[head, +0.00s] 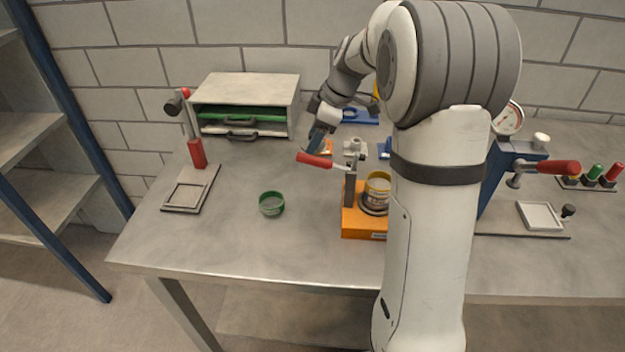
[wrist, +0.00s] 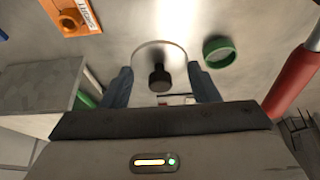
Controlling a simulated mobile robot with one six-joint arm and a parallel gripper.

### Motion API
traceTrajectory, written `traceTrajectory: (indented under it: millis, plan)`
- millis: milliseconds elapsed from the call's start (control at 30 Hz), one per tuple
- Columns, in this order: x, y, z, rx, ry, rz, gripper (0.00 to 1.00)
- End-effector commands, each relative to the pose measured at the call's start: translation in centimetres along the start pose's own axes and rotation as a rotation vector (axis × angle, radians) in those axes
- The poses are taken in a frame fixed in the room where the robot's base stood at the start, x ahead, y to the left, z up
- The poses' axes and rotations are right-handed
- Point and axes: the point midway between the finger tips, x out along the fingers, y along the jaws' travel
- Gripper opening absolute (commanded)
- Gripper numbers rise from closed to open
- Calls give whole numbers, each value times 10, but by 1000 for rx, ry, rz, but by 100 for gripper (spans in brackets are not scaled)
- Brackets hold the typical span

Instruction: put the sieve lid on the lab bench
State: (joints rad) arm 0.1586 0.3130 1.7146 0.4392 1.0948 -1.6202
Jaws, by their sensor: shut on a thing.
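The sieve lid (wrist: 148,52) is a pale round disc with a black knob (wrist: 160,78), seen between my fingers in the wrist view. My gripper (wrist: 160,88) is shut on it, with one blue-grey finger at each side. In the head view my gripper (head: 318,140) is above the back middle of the lab bench (head: 240,245), left of my arm. I cannot make out the lid there. The wrist view does not clearly show the gap between lid and bench.
A green-rimmed sieve (head: 271,203) stands on the bench; the wrist view shows it too (wrist: 219,51). An orange-based device (head: 362,222) with a red handle (head: 315,160) stands near my gripper. A drawer cabinet (head: 245,100) is behind. The front-left bench is clear.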

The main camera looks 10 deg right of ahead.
Motion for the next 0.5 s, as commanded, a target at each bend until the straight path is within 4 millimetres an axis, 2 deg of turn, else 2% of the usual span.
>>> traceTrajectory:
  millis: [300,500]
  plan:
    - [50,0,22,3,0,-2,33]
    - [64,0,27,3,1,0,33]
